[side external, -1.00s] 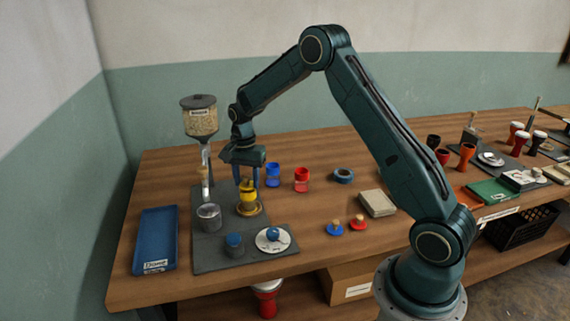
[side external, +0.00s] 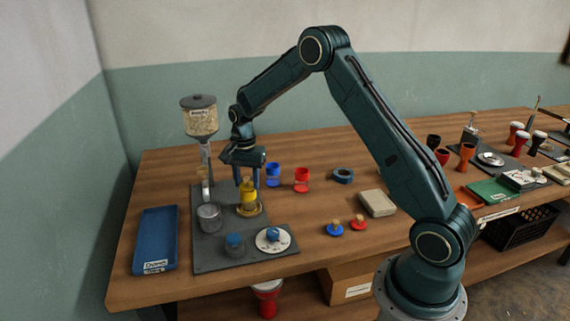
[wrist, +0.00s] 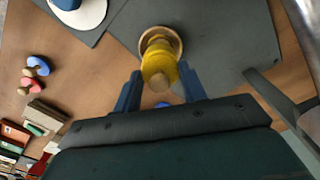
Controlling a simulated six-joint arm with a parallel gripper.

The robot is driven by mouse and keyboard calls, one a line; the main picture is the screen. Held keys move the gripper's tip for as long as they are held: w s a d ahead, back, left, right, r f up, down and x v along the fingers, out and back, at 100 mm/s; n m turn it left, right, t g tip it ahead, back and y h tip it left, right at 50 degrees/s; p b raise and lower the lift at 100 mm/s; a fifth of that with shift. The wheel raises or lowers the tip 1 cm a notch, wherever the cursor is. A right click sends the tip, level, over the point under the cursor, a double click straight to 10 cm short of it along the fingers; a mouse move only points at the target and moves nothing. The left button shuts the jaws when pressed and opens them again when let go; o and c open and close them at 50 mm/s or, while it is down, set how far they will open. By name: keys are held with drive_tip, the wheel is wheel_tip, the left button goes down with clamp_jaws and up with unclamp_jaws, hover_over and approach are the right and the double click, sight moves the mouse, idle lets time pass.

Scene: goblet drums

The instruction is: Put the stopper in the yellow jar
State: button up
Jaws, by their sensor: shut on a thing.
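The yellow jar (side external: 249,199) stands upright on a wooden ring stand (side external: 257,211) on the dark mat; it also shows in the wrist view (wrist: 157,49). My gripper (side external: 247,184) is directly above the jar, fingers pointing down. It is shut on the yellow stopper (wrist: 161,69), whose round wooden knob (wrist: 160,84) shows between the fingers in the wrist view. The stopper lines up with the jar's mouth and looks to be at it. How deep it sits is hidden by the fingers.
Blue (side external: 273,174) and red jars (side external: 302,179) stand behind right. Blue (side external: 335,231) and red stoppers (side external: 359,225) lie front right. A grey cup (side external: 209,217) and a hopper on a post (side external: 199,118) stand left, close to my gripper. A blue tray (side external: 157,238) is far left.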

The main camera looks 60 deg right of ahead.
drive_tip(key=o, duration=1.5)
drive_tip(key=shift+r, duration=0.15)
drive_tip(key=shift+r, duration=3.35)
drive_tip(key=shift+c, duration=0.2)
clamp_jaws()
